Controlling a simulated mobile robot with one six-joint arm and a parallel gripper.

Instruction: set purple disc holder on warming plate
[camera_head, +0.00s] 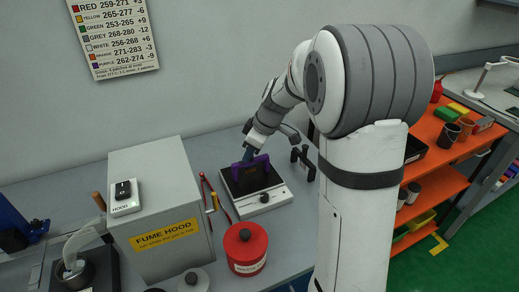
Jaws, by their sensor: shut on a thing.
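The purple disc holder (258,163) is in my gripper (247,158), over the back part of the warming plate. My gripper is shut on the holder and reaches down from my arm. The holder's lower edge overlaps the black top in the picture; I cannot tell whether it touches it. My gripper's fingers are small and partly hidden by the holder.
A red lidded canister (245,248) stands in front. A black stand (303,162) is close on the right. An orange shelf (440,150) holds containers farther right.

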